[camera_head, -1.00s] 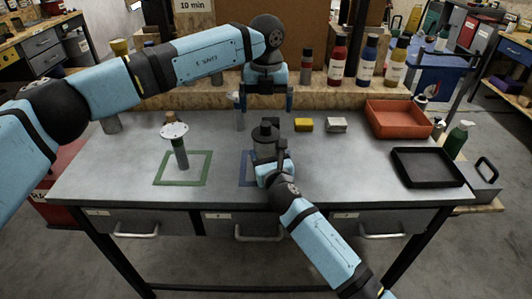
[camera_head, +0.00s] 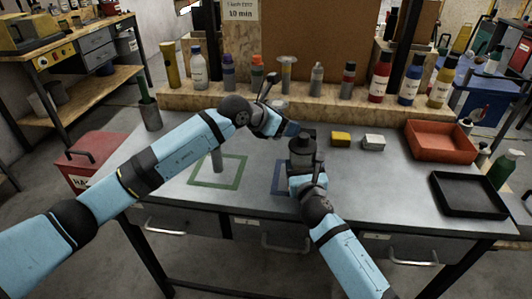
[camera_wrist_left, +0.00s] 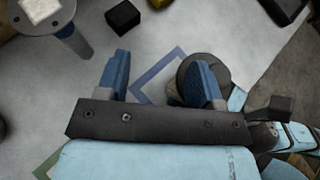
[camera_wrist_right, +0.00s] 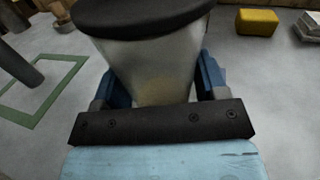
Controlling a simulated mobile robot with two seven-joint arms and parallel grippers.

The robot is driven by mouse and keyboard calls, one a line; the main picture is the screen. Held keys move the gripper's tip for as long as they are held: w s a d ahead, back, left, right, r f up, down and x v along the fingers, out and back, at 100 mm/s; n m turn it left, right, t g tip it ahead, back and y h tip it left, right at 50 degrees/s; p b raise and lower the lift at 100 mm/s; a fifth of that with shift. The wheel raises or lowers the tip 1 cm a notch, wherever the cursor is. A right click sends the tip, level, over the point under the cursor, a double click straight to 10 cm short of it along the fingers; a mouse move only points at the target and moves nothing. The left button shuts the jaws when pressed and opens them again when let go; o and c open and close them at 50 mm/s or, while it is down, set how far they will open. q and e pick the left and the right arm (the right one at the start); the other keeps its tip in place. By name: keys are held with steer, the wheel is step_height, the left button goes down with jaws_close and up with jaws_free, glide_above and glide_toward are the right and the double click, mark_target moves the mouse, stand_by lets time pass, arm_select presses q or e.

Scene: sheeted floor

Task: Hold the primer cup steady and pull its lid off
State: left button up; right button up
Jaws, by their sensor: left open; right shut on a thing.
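The primer cup (camera_head: 304,163) is a grey tapered cup with a wide dark lid (camera_head: 303,143) topped by a knob. In the right wrist view its pale body (camera_wrist_right: 150,65) is between the fingers of my right gripper (camera_wrist_right: 153,88), shut on it below the dark lid (camera_wrist_right: 145,16). I cannot tell whether the cup touches the table. My left gripper (camera_head: 284,126) is open and empty, just left of the lid in the head view. In the left wrist view one finger of this gripper (camera_wrist_left: 160,82) overlaps the round dark lid (camera_wrist_left: 188,66); contact is unclear.
A blue outline (camera_head: 276,178) is by the cup; a green outline (camera_head: 238,172) with a grey post (camera_head: 217,161) is left. A yellow block (camera_head: 340,138) and a pale block (camera_head: 373,141) lie right. Orange (camera_head: 440,155) and black (camera_head: 492,209) trays stand beyond. Bottles line the back shelf.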

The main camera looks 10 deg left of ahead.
arm_select(q)
steer(key=s+a+t+h, duration=0.1)
arm_select(e)
steer(key=shift+a, duration=0.15)
arm_select(q)
steer(key=t+h, duration=0.3)
steer(key=t, duration=0.1)
glide_toward(303, 135)
steer(key=shift+n, duration=0.3)
steer(key=x, duration=1)
steer(key=shift+f, duration=0.1)
steer(key=c, duration=1.1)
steer(key=shift+r, duration=0.2)
steer(key=shift+r, duration=0.9)
